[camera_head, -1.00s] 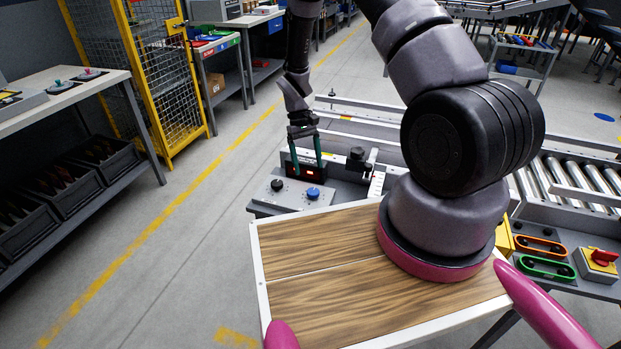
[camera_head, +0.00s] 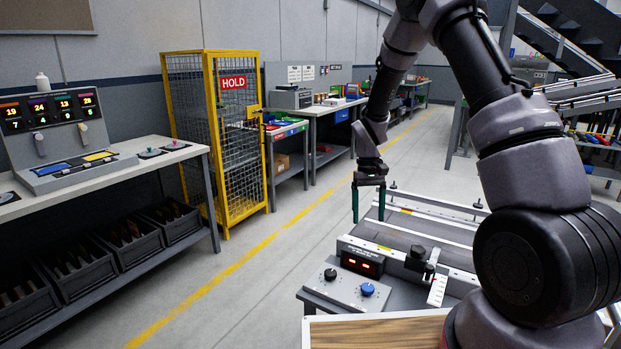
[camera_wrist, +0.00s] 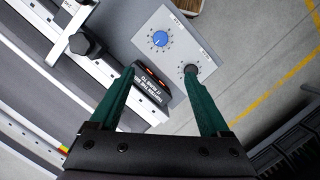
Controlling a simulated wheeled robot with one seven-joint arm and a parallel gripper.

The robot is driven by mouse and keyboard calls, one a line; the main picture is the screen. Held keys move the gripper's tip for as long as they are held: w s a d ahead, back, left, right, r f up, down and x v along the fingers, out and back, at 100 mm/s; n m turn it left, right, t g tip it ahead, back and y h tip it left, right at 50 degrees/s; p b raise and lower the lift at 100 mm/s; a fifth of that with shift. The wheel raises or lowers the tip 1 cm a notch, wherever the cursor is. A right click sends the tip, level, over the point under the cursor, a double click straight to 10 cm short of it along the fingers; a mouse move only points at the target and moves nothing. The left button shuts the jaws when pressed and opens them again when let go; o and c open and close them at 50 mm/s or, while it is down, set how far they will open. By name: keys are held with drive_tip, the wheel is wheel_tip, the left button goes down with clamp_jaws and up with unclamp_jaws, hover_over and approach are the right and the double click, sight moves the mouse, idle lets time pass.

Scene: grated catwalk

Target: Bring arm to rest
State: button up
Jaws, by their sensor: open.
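My gripper (camera_head: 368,203) hangs from my raised arm in the head view, with its two dark green fingers pointing down. It is open and empty, above the far left part of the conveyor station. In the wrist view my gripper (camera_wrist: 168,95) shows its fingers spread apart, with the control panel beyond them. The panel (camera_head: 345,288) carries a blue knob (camera_head: 367,289), a black knob (camera_head: 330,274) and a small red-lit display (camera_head: 361,262). In the wrist view the blue knob (camera_wrist: 160,39) and the display (camera_wrist: 152,83) also show. No finger visibly touches them.
A conveyor (camera_head: 420,240) with pale rails runs beyond the panel. A yellow mesh cage (camera_head: 215,140) with a HOLD sign stands at the left back. A workbench (camera_head: 165,157) with dark bins (camera_head: 75,265) below is at left. The floor (camera_head: 240,300) between is clear.

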drive_tip(key=s+d+r+m+t+y, duration=0.1)
drive_tip(key=s+d+r+t, duration=0.15)
drive_tip(key=r, duration=0.95)
drive_tip(key=s+d+r+m+t+y, duration=0.15)
drive_tip(key=s+r, duration=0.25)
drive_tip(key=r, duration=0.8)
drive_tip(key=s+r+m+t, duration=0.1)
drive_tip(key=s+r+t, duration=0.2)
drive_tip(key=s+r, duration=0.2)
drive_tip(key=s+d+r+m+t, duration=0.1)
drive_tip(key=s+r, duration=0.4)
drive_tip(key=s, duration=0.5)
drive_tip(key=shift+s+d+m+t, duration=0.2)
drive_tip(key=shift+s+m+t, duration=0.2)
drive_tip(key=shift+t, duration=0.6)
drive_tip(key=shift+w+r, duration=0.1)
